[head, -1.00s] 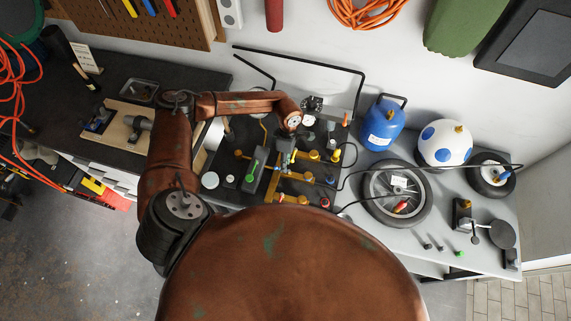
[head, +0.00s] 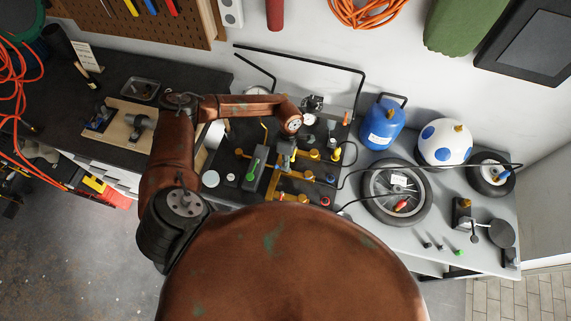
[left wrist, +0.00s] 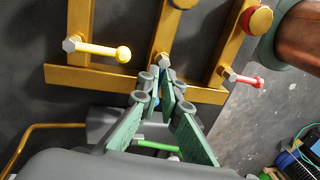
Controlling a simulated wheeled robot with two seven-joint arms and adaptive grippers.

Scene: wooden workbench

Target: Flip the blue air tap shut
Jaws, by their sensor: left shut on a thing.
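A brass pipe manifold with three branches lies on the black bench board (head: 225,160). In the left wrist view the yellow tap lever (left wrist: 103,50) is on the left branch and the red tap lever (left wrist: 245,80) on the right branch. The middle branch, between them, ends in a blue cap (head: 331,178). Its tap, the blue air tap, shows only a hex fitting (left wrist: 163,59); its lever is hidden between my fingers. My left gripper (left wrist: 166,90), also in the head view (head: 286,160), is shut there at the middle branch. My right gripper is not in view.
A green lever (left wrist: 155,147) on a grey block is close beside my left gripper. A bent yellow pipe (left wrist: 45,128) is to its left.

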